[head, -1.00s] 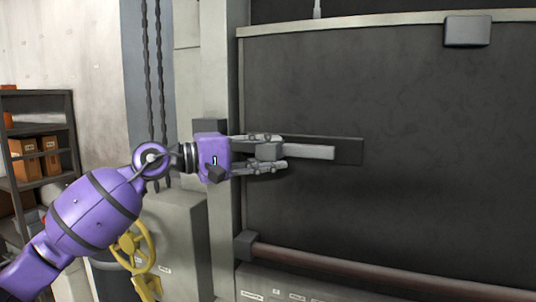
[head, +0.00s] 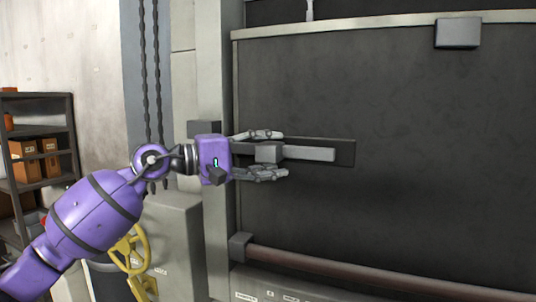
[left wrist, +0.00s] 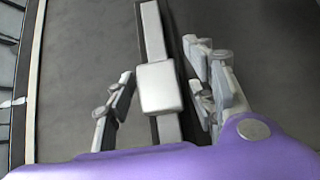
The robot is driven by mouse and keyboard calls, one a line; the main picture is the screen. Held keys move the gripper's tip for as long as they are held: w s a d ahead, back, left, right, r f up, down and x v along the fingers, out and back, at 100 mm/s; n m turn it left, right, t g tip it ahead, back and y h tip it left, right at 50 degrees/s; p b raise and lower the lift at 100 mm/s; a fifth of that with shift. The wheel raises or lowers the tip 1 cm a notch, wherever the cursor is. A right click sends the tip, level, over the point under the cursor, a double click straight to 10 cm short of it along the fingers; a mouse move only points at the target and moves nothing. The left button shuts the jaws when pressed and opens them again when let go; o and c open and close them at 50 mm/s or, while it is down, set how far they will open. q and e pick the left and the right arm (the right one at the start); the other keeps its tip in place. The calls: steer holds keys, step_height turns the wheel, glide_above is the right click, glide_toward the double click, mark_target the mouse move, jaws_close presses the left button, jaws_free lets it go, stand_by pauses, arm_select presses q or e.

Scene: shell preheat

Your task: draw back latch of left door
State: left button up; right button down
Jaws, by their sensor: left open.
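The left door (head: 420,130) is a large dark panel filling the right of the head view. Its latch (head: 312,153) is a light grey bar with a square block, lying level on a darker backing plate (head: 345,152). My left gripper (head: 284,153) is open, its fingers above and below the block with gaps between. In the left wrist view, the latch block (left wrist: 160,87) lies between the spread fingers of the left gripper (left wrist: 162,70), apart from both. My right gripper is not in view.
A pale door frame post (head: 217,240) stands behind my left wrist. A brown horizontal bar (head: 330,264) runs below the latch. A yellow handwheel (head: 130,250) and a grey cabinet (head: 178,235) are at lower left. Shelves with boxes (head: 35,150) stand far left.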

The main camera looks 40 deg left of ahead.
arm_select(q)
steer(key=shift+s+a, duration=0.3)
steer(key=shift+s, duration=0.1)
steer(key=v, duration=1.1)
steer(key=shift+d, duration=0.15)
